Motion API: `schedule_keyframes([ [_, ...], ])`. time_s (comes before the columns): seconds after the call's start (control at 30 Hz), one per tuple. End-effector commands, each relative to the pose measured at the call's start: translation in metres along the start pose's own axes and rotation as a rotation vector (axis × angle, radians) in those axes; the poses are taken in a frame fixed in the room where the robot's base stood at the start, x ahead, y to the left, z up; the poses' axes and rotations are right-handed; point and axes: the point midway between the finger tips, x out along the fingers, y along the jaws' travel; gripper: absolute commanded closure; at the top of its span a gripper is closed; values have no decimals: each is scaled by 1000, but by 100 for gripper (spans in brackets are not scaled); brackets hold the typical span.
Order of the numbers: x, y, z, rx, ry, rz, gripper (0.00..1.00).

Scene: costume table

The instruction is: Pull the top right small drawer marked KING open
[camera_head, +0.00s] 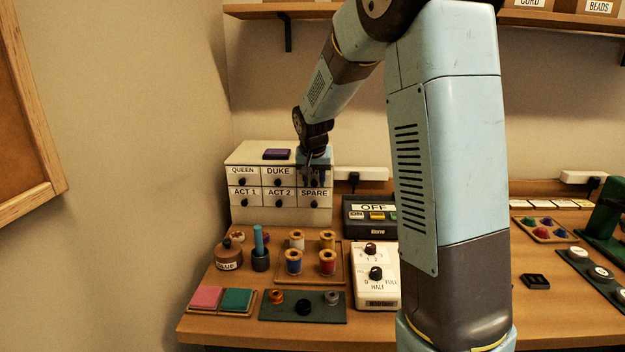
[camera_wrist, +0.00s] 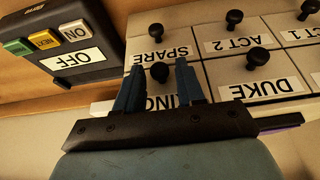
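The white drawer unit (camera_head: 280,214) stands at the back left of the table in the head view. Its top right KING drawer (camera_wrist: 159,102) lies between my fingers in the wrist view, upside down, its label partly covered. Its round black knob (camera_wrist: 159,72) sits between the two fingertips, with a gap on each side. The drawer looks shut, level with its neighbours. My gripper (camera_wrist: 160,66) is open around the knob; whether a finger touches it I cannot tell. In the head view my gripper (camera_head: 315,170) hides most of the KING drawer.
The SPARE drawer (camera_wrist: 165,57) and the DUKE drawer (camera_wrist: 266,88) adjoin KING, with knobs close by. A dark OFF switch box (camera_head: 370,216) stands just right. Thread spools (camera_head: 294,262) stand in front.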

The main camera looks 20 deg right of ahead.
Motion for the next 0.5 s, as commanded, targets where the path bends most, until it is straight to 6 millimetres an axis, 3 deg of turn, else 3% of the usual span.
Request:
schedule_keyframes([
  [0.37,0,0,0,0,0,0,99],
  [0.5,0,0,0,0,0,0,100],
])
